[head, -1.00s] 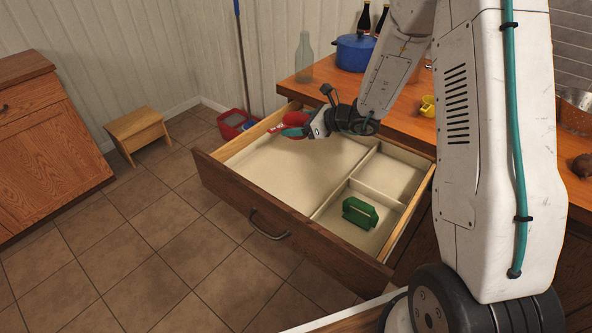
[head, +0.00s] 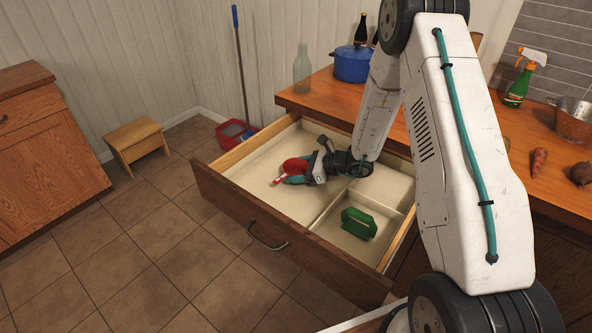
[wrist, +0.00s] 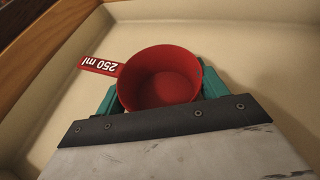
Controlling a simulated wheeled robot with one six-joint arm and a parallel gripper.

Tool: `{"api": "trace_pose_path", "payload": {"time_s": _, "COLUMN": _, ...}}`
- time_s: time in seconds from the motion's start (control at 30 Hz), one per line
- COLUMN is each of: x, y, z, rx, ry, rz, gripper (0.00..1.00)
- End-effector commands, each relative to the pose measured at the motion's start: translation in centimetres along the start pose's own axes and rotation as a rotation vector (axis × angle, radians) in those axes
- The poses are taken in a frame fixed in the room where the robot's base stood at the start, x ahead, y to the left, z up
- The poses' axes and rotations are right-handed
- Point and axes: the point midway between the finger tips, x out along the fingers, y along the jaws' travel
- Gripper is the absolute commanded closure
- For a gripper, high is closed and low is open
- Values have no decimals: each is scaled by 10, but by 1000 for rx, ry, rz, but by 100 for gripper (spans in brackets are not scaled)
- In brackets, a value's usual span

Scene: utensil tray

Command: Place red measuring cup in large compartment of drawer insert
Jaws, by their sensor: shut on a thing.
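The red measuring cup (head: 294,166) is in my gripper (head: 292,178), over the large left compartment of the drawer insert (head: 262,196). In the wrist view the cup (wrist: 160,80) sits upright between the two teal fingers, its open top facing the camera. Its handle, marked "250 ml" (wrist: 102,66), points to the left. My gripper (wrist: 158,92) is shut on the cup's sides. The cup is low in the compartment; I cannot tell whether its base touches the floor.
A green object (head: 359,223) lies in the small front right compartment. The back right compartment (head: 385,187) looks empty. The wooden drawer front (head: 290,235) stands pulled out. A blue pot (head: 352,64) and a clear bottle (head: 302,68) stand on the counter.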

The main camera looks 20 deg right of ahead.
Motion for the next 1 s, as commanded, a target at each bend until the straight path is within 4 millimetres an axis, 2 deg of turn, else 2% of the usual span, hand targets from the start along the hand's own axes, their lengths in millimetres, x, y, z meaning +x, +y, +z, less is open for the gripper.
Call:
{"api": "trace_pose_path", "payload": {"time_s": 0.33, "x": 1, "y": 0, "z": -3, "rx": -1, "ry": 0, "rz": 0, "gripper": 51}}
{"api": "trace_pose_path", "payload": {"time_s": 0.37, "x": 1, "y": 0, "z": -3, "rx": -1, "ry": 0, "rz": 0, "gripper": 20}}
{"api": "trace_pose_path", "payload": {"time_s": 0.4, "x": 1, "y": 0, "z": -2, "rx": -1, "ry": 0, "rz": 0, "gripper": 9}}
{"api": "trace_pose_path", "payload": {"time_s": 0.43, "x": 1, "y": 0, "z": -2, "rx": -1, "ry": 0, "rz": 0, "gripper": 7}}
{"api": "trace_pose_path", "payload": {"time_s": 0.77, "x": -1, "y": -1, "z": 2, "rx": -2, "ry": -1, "rz": -1, "gripper": 7}}
{"api": "trace_pose_path", "payload": {"time_s": 1.0, "x": -39, "y": -2, "z": 1, "rx": 0, "ry": 0, "rz": -5, "gripper": 7}}
